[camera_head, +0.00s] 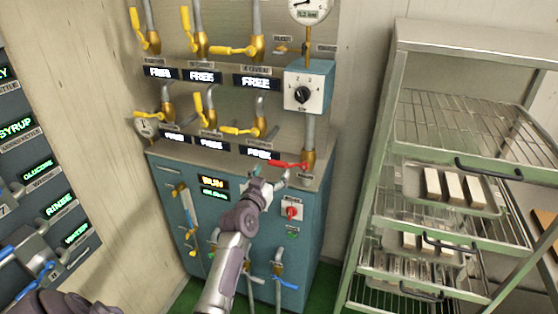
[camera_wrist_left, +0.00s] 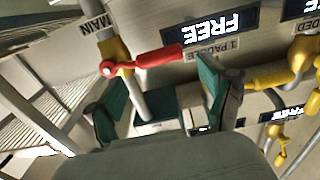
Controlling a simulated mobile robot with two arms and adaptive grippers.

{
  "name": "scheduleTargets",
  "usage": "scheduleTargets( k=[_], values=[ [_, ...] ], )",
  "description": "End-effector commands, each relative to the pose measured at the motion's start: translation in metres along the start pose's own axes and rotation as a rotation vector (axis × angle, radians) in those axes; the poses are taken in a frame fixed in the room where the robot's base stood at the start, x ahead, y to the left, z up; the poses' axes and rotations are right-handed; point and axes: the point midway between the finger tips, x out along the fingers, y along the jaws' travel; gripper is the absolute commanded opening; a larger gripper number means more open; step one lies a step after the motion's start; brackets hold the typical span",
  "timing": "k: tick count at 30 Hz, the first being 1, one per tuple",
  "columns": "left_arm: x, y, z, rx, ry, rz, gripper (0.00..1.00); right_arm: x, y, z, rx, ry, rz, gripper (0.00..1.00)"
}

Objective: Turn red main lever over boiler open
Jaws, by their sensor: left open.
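The red main lever (camera_head: 288,164) lies about level above the teal boiler cabinet (camera_head: 260,215). Its pivot end is on a brass valve (camera_head: 308,160) on a vertical pipe, and its handle points left. My left gripper (camera_head: 268,179) is open, just below the lever. In the left wrist view its two teal-padded fingers (camera_wrist_left: 163,92) are spread, with the lever beyond them; I cannot tell whether they touch it. My right gripper is not in view.
Yellow-handled valves (camera_head: 240,131) line the pipes above the cabinet. A red switch (camera_head: 291,212) is on the cabinet front. A metal rack (camera_head: 400,110) with trays stands at the right, and a control panel (camera_head: 25,165) at the left.

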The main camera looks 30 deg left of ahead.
Motion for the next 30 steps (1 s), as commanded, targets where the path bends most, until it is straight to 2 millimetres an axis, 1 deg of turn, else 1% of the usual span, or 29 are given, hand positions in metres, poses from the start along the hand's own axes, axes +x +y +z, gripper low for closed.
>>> scheduleTargets(
  k=[1, 3, 9, 15, 23, 26, 30],
  values=[
    [0.011, 0.000, -0.003, -0.002, 0.001, 0.000, 0.81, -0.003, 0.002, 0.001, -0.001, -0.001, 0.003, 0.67],
    [0.023, 0.000, -0.002, 0.000, 0.000, 0.001, 0.81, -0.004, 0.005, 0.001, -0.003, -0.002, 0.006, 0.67],
    [0.048, 0.000, 0.000, 0.000, 0.000, 0.001, 0.81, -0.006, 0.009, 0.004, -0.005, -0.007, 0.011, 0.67],
    [0.058, 0.000, 0.001, 0.000, -0.001, 0.000, 0.81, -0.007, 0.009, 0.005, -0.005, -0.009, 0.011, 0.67],
    [0.058, 0.000, 0.000, 0.000, 0.000, 0.000, 0.81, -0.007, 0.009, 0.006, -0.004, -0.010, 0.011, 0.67],
    [0.058, 0.000, 0.000, 0.000, 0.000, 0.000, 0.66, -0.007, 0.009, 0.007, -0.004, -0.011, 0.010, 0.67],
    [0.058, 0.000, 0.001, 0.000, 0.000, 0.000, 0.43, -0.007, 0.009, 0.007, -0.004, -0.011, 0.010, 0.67]
  ],
)
